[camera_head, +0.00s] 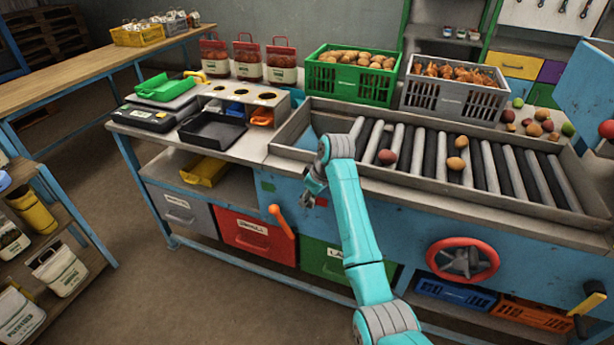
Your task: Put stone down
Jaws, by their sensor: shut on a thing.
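My gripper (308,194) hangs in front of the sorting table's blue front panel, below the left end of the roller bed. It points down, above the gap between the red drawer (254,238) and the green drawer (334,264). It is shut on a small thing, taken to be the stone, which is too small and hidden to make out. A dark red potato (387,157) and two tan potatoes (456,164) lie on the roller bed (433,152), to the right of my arm.
A grey drawer (184,214) sits left of the red one. An orange lever (282,222) sticks out near my gripper. A black tray (212,131) and green scale pan (166,88) stand on the left worktop.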

